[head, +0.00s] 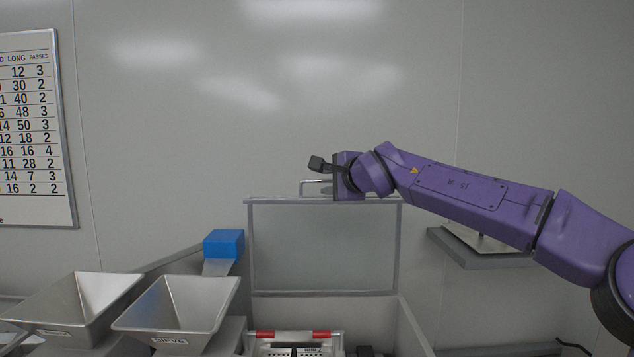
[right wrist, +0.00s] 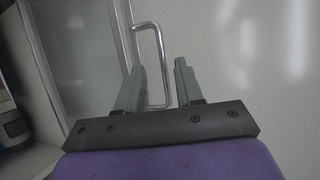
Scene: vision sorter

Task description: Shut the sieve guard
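The sieve guard (head: 322,248) is a clear panel in a grey frame, standing upright and raised behind the sieve box. Its metal loop handle (head: 303,186) is at the top edge, and it also shows in the right wrist view (right wrist: 163,60). My right gripper (head: 322,188) is at this handle, reaching in from the right. In the right wrist view its two fingers (right wrist: 158,75) are apart, with the far bar of the handle between them. Whether a finger touches the bar cannot be told. My left gripper is not in view.
Two metal hoppers (head: 180,304) stand at the lower left, beside a blue block (head: 224,244) on a metal chute. A white, red-ended part (head: 294,336) lies in the box below the guard. A grey shelf (head: 480,258) is on the right wall.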

